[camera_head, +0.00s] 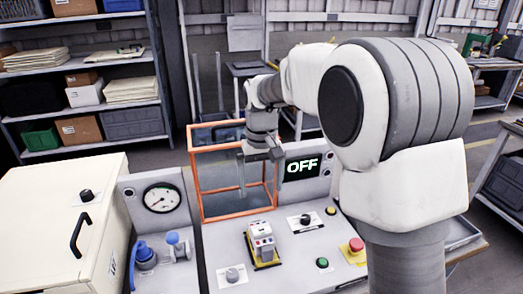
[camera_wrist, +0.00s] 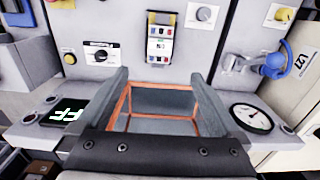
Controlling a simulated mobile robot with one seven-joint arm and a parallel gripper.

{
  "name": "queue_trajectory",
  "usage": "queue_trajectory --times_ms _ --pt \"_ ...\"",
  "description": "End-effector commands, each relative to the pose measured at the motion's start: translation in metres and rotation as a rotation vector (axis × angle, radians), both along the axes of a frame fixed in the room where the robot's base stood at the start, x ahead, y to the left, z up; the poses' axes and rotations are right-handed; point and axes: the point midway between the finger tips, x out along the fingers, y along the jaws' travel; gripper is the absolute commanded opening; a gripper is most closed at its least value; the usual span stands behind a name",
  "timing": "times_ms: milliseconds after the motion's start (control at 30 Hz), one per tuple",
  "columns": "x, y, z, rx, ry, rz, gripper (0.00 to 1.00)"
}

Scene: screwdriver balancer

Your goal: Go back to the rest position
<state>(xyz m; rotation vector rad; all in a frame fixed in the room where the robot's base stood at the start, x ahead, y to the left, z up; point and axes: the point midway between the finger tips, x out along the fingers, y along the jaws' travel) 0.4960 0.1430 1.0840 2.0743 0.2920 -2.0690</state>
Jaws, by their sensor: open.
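My gripper (camera_head: 260,168) is open and empty. In the camera_head view it points down over the orange-framed clear box (camera_head: 203,205) on the workbench. My arm reaches to it from the right. In the wrist view, the two grey fingers of my gripper (camera_wrist: 160,78) are spread apart with nothing between them. The box's orange frame (camera_wrist: 122,108) shows beyond and between them. I cannot tell whether the fingertips are inside the frame or in front of it.
A display (camera_head: 303,167) reading OFF stands right of the box. The panel holds a small yellow-based device (camera_head: 262,243), a red emergency button (camera_head: 356,245) and knobs. A gauge (camera_head: 161,198), blue fittings (camera_head: 145,254) and a cream cabinet (camera_head: 45,215) stand left. Shelves are behind.

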Motion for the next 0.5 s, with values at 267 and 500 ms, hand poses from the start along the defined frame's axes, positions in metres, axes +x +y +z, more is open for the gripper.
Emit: queue_trajectory --times_ms 267,500 --pt "-0.029 -0.029 0.039 0.019 -0.072 -0.041 1.00" --pt "-0.085 -0.071 0.080 0.041 -0.180 -0.105 1.00"
